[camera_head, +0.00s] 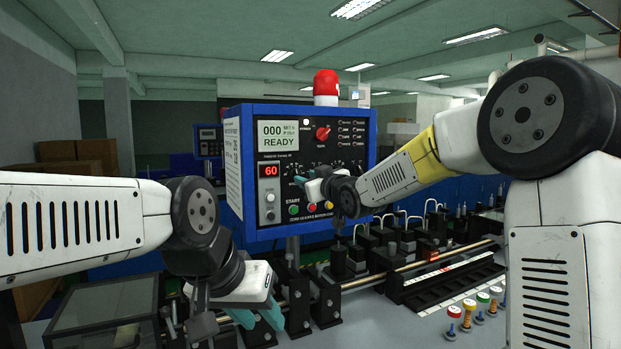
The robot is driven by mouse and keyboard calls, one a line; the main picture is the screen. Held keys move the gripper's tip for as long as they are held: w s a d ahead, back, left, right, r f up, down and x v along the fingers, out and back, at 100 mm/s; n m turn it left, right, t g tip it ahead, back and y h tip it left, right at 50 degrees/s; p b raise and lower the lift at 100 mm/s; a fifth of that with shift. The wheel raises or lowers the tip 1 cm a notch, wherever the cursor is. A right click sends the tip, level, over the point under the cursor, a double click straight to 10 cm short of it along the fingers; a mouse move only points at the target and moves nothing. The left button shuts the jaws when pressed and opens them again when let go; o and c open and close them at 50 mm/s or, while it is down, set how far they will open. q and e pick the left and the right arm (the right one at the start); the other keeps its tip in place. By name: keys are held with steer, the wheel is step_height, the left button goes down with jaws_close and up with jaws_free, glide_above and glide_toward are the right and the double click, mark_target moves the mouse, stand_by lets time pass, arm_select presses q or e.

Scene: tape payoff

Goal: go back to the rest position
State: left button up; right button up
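My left gripper (257,319) is at the bottom centre-left, pointing down. Its two teal fingertips are a little apart, with nothing seen between them. My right gripper (303,181) is in front of the lower part of the blue control panel (368,141), above the row of round buttons. Its teal fingers point left toward the panel; whether they are open or touch the panel cannot be told. The panel's screen reads "000" and "READY", and a red display (269,171) reads 60. A green button (294,210) stays visible below the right gripper.
Behind the arms is a machine with metal rods (410,263) and several black fixtures. Several coloured-top spools (467,314) stand at the lower right on the pale surface. A clear-topped box (105,308) is at the lower left. A red lamp (326,84) tops the panel.

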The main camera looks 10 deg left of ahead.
steer(key=shift+v, duration=1.2)
steer(key=s+d+f+m+g+h, duration=0.2)
steer(key=s+d+f+m+h, duration=0.1)
steer(key=s+d, duration=0.5)
steer(key=s+d+f+m+g+h, duration=0.1)
steer(key=s+d+f+m+h, duration=0.2)
steer(key=s+d, duration=0.5)
steer(key=s+d+f+m+g+h, duration=0.1)
steer(key=s+d+f+g, duration=0.2)
steer(key=s, duration=0.6)
steer(key=s+d+f+m+g, duration=0.2)
steer(key=s+d+f, duration=0.3)
steer(key=s, duration=0.5)
steer(key=shift+d+f+g+h, duration=0.35)
steer(key=shift+f+g+h, duration=0.05)
steer(key=shift+f, duration=0.5)
